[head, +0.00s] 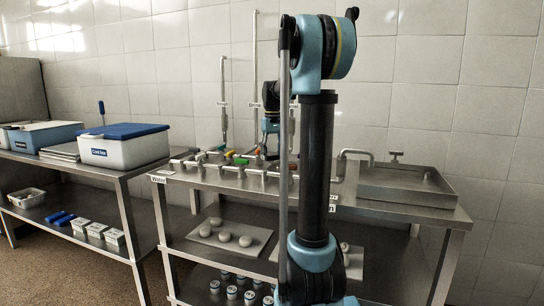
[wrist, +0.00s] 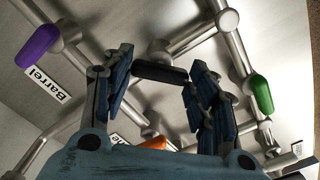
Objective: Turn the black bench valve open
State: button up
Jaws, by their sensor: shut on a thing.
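The black bench valve's handle (wrist: 172,74) lies between my two fingers in the wrist view, on a branch of the metal pipework. My gripper (wrist: 160,68) is shut on this handle, with one blue finger at each end of it. In the head view my own arm hides the black handle and most of the gripper.
In the wrist view, a purple handle (wrist: 38,46) beside a "Barrel" label (wrist: 46,84) is at left, a green handle (wrist: 262,94) at right and an orange handle (wrist: 152,143) below. A metal sink (head: 405,184) stands right on the bench; a cool box (head: 124,146) stands left.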

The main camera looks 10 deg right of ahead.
jog(key=n, duration=0.4)
jog(key=shift+n, duration=0.3)
jog(key=n, duration=0.4)
jog(key=shift+n, duration=0.4)
jog(key=shift+w, duration=0.1)
jog(key=o, duration=1.1)
jog(key=shift+c, duration=0.2)
jog(key=shift+r, duration=0.1)
notch_tip(320, 180, up, 12)
